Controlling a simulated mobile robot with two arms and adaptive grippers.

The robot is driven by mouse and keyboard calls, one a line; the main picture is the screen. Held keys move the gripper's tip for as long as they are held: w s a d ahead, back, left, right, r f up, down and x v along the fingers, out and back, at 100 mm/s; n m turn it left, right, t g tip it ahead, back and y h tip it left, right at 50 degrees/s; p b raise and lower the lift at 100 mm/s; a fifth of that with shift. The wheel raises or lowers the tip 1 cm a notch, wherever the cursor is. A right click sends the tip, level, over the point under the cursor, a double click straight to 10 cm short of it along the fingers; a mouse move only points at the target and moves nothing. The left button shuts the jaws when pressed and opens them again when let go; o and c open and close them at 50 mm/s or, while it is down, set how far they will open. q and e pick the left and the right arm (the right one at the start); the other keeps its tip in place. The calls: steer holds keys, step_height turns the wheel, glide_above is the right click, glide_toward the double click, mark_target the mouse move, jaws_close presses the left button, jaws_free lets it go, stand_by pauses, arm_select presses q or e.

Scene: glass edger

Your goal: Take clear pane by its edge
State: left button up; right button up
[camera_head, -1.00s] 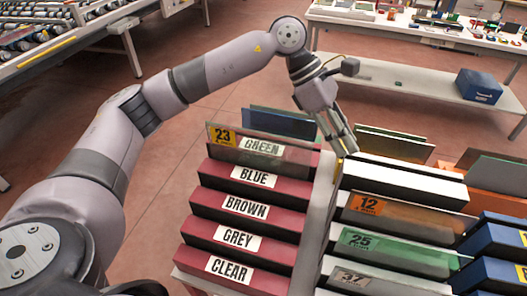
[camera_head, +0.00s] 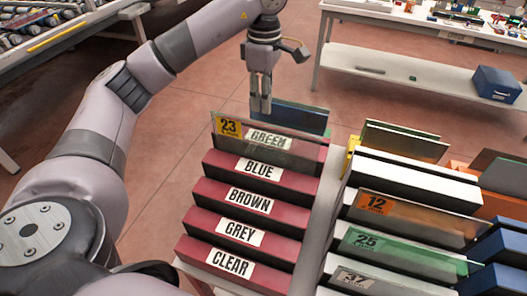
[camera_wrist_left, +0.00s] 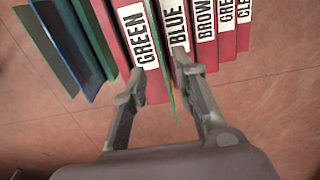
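A see-through pane with a yellow 23 tag (camera_head: 285,144) stands upright in the red rack, in front of the GREEN label; it looks like the clear pane. In the left wrist view this thin pane (camera_wrist_left: 163,70) shows nearly edge-on between the GREEN and BLUE labels. My left gripper (camera_head: 260,108) points down above the back of the rack. In the left wrist view my left gripper's fingers (camera_wrist_left: 163,88) are spread apart, one on each side of the pane's line, apparently not touching it. My right gripper is out of view.
The red rack (camera_head: 248,203) has labelled steps. Blue and green panes (camera_head: 290,116) stand behind the GREEN step. A white rack (camera_head: 410,180) with tagged panes stands to the right. A bench (camera_head: 420,75) with a blue box (camera_head: 496,84) is behind. Open floor lies left of the rack.

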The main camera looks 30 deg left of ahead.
mark_target(264, 125)
arm_select(q)
step_height(264, 125, down, 4)
steer(key=shift+r, duration=0.15)
steer(key=shift+f+p, duration=0.55)
steer(key=shift+p, duration=0.05)
step_height(264, 125, down, 3)
steer(key=shift+a+f+p, duration=0.15)
steer(key=shift+f+p, duration=0.05)
steer(key=shift+p, duration=0.55)
steer(key=shift+f, duration=0.4)
steer(key=shift+c, duration=0.2)
jaws_close()
steer(key=shift+w+r, duration=0.1)
